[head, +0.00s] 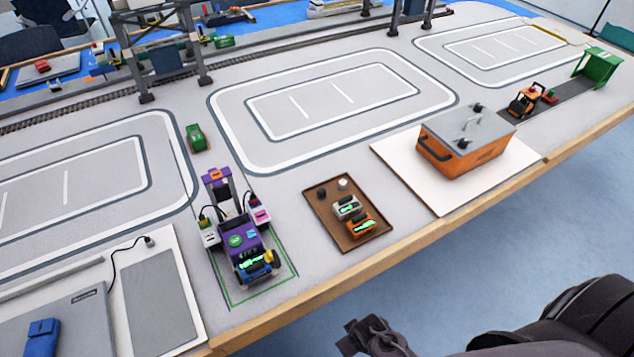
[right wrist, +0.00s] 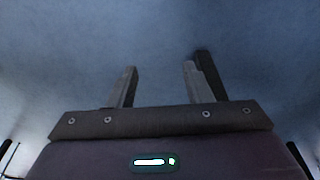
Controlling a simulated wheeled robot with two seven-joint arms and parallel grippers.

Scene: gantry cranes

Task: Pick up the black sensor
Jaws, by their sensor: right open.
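A brown tray (head: 325,220) lies on the table near its front edge. A small dark, roundish piece (head: 321,194) sits in its far left part and may be the black sensor; it is too small to be sure. Beside it are a small white piece (head: 343,184), a grey device (head: 347,207) and an orange device (head: 361,224), both with green lights. My right gripper (head: 353,338) is off the table's front edge, over the floor and apart from the tray. In the right wrist view its fingers (right wrist: 160,78) are spread and empty. My left gripper is not in view.
A purple vehicle (head: 241,240) stands left of the tray. An orange case (head: 465,150) with a grey lid sits on a white board (head: 395,158) to the right. A grey crane frame (head: 160,55) stands at the back. The table beyond the tray is mostly clear.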

